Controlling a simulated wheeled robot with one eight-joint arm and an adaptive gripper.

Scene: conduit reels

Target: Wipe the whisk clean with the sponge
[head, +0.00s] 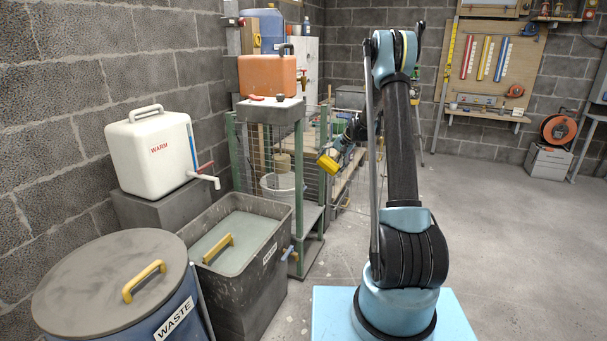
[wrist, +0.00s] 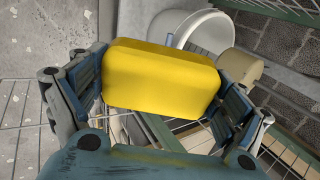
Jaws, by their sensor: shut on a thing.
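My gripper (head: 338,155) is shut on a yellow sponge (head: 327,164), in front of the wire-mesh side of the green-framed rack. In the wrist view the sponge (wrist: 160,78) is a plain yellow block squeezed between the two finger pads of my gripper (wrist: 162,92). It is held in the air, apart from other things. I cannot make out a whisk in either view.
A white bucket (head: 270,186) and a tan cylinder (head: 283,163) stand by the rack (head: 298,215). At left are a grey water tub (head: 255,275) with a yellow handle, a WASTE bin (head: 105,275) and a white WARM tank (head: 150,150). Open floor lies right.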

